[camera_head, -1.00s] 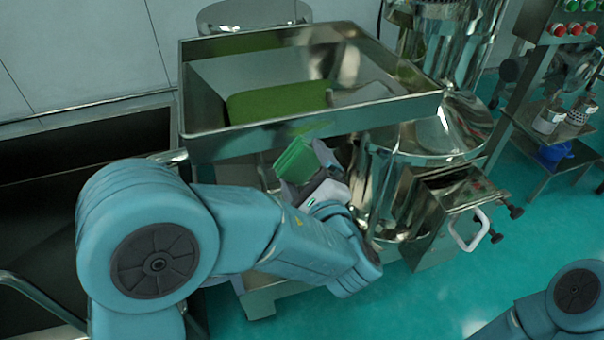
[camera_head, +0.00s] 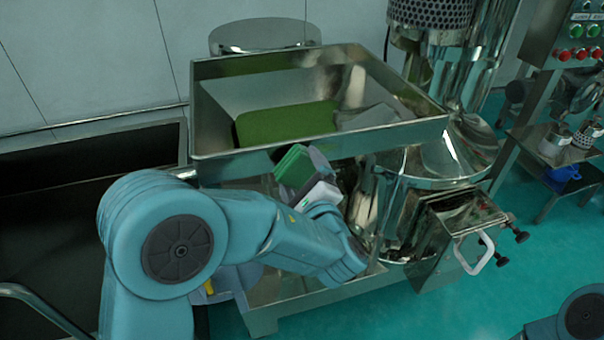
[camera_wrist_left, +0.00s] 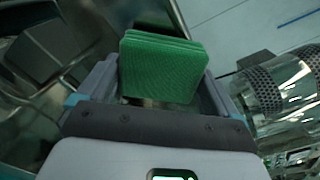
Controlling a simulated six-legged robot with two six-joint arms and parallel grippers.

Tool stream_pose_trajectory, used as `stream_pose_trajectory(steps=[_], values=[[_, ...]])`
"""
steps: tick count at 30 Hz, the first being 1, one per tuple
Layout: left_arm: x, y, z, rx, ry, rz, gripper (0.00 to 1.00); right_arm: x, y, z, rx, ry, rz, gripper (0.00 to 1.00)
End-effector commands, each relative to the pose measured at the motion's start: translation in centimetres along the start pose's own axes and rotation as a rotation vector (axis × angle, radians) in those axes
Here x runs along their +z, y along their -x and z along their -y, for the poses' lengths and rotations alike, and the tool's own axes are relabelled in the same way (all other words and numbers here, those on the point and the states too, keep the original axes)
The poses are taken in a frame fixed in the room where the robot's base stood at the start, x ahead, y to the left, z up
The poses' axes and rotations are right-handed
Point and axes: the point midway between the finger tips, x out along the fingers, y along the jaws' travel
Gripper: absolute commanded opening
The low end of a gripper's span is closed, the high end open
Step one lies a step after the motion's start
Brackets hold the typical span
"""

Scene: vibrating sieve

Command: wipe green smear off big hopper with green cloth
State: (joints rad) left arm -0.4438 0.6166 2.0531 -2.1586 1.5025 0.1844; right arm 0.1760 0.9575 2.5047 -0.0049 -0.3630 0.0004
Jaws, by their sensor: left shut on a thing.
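The big hopper (camera_head: 222,133) is a wide steel tray-like bin in the upper middle of the head view. A flat green smear (camera_head: 287,123) lies on its inner floor. My left gripper (camera_head: 298,172) is just below the hopper's front wall, shut on the folded green cloth (camera_head: 293,166). In the left wrist view the cloth (camera_wrist_left: 163,68) sits between the two fingers of the gripper (camera_wrist_left: 155,95), its layers stacked. The cloth is outside the hopper and apart from the smear. My right gripper is not seen; only a bit of my right arm shows at the lower right.
A steel sieve machine (camera_head: 440,150) stands right of the hopper, with a white-handled drawer box (camera_head: 465,235) jutting out. A dark open tank (camera_head: 80,180) is at the left. A control post (camera_head: 560,60) and a small shelf (camera_head: 545,150) stand far right.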

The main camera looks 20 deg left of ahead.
Motion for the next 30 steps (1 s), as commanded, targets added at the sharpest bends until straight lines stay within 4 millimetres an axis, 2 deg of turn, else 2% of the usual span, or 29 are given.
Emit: stream_pose_trajectory(steps=[30], values=[[0.0,-1.7,0.0,0.001,0.001,0.001,0.69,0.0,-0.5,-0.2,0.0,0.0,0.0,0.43]])
